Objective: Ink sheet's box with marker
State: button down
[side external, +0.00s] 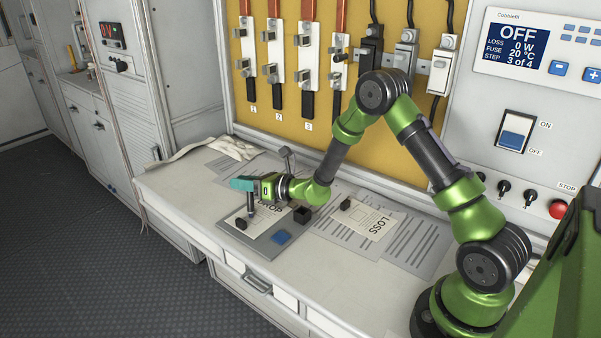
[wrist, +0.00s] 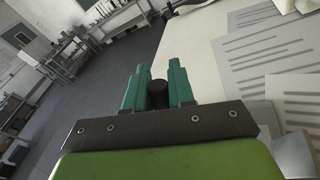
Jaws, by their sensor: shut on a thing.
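My gripper (side external: 243,185) is shut on a dark marker (side external: 251,204), which hangs roughly upright below the teal fingers. In the wrist view, the marker's dark round end (wrist: 157,92) shows between the fingers. The marker is over the sheet labelled DROP (side external: 262,225), which lies on a grey board (side external: 265,246). I cannot tell whether the tip touches the paper. My gripper and wrist hide part of this sheet, and no box on it can be made out. The LOSS sheet (side external: 379,231) to the right shows printed box outlines.
On the board are a small black piece (side external: 241,224), a blue pad (side external: 281,237) and a black block (side external: 302,214). Another black piece (side external: 346,204) is by the LOSS sheet. White gloves or cloth (side external: 232,147) lie at the back left. The bench's front left (side external: 180,195) is clear.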

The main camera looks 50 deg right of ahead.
jog(key=shift+s, duration=1.6)
jog(key=w, duration=0.4)
notch_tip(320, 180, up, 8)
jog(key=shift+w, duration=0.1)
